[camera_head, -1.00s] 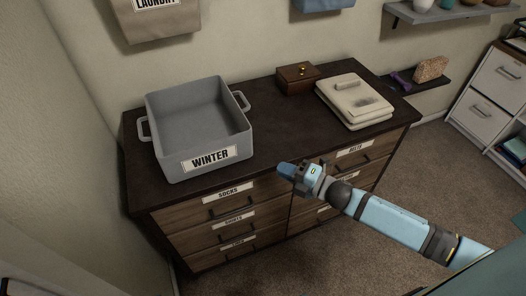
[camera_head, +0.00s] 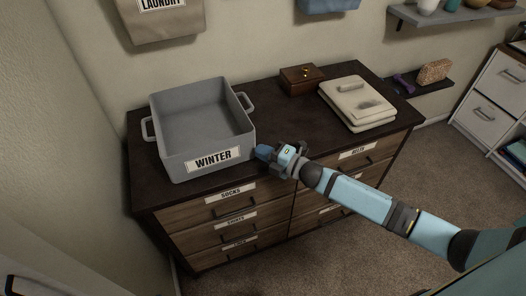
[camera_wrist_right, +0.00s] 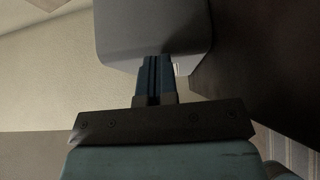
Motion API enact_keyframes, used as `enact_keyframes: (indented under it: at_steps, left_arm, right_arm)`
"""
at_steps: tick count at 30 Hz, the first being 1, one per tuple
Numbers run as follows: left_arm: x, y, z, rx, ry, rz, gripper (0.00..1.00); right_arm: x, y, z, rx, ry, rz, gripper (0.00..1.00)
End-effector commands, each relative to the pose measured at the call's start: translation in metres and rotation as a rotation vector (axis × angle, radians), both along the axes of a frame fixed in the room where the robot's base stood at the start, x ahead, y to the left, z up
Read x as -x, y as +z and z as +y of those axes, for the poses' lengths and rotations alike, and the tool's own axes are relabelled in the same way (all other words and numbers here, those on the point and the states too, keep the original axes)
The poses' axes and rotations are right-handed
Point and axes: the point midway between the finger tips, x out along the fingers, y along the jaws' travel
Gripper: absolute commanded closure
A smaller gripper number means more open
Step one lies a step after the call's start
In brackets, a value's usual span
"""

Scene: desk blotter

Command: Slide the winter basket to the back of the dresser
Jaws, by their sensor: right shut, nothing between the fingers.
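The winter basket (camera_head: 208,128) is a grey open bin with a handle on each side and a WINTER label on its front. It stands empty at the front left of the dark dresser (camera_head: 280,123). My right gripper (camera_head: 262,152) is shut and empty, just beside the basket's front right corner at the dresser's front edge. In the right wrist view, the shut blue fingers (camera_wrist_right: 155,75) point at the grey basket (camera_wrist_right: 150,25). I cannot tell whether they touch it. My left gripper is not in view.
The wall is behind, with a laundry bin (camera_head: 160,22) hung above. Bare dresser top lies between basket and box.

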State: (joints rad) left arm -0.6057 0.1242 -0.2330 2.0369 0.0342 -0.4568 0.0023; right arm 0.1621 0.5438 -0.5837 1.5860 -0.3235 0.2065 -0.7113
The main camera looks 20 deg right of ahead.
Motion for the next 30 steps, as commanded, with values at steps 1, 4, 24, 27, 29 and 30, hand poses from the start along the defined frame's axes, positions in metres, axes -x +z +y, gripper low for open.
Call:
enact_keyframes:
  at_steps: [1, 4, 24, 27, 29, 30]
  left_arm:
    - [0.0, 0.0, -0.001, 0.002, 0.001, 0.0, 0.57]
    - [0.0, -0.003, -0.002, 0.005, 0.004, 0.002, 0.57]
    - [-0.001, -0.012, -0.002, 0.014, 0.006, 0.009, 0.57]
    - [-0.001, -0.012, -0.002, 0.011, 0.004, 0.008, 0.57]
    - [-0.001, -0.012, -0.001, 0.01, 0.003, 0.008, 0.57]
    - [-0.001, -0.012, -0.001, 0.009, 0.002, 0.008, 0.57]
  right_arm:
    - [-0.001, 0.0, 0.0, 0.0, 0.0, 0.0, 1.0]
    - [-0.012, -0.001, -0.002, 0.001, -0.001, -0.002, 1.0]
    - [-0.085, 0.0, -0.011, 0.0, 0.0, 0.0, 1.0]
    - [-0.085, 0.0, -0.011, 0.0, 0.0, 0.0, 1.0]
    - [-0.085, 0.0, -0.011, 0.0, 0.0, 0.0, 1.0]
    - [-0.085, 0.0, -0.011, 0.0, 0.0, 0.0, 1.0]
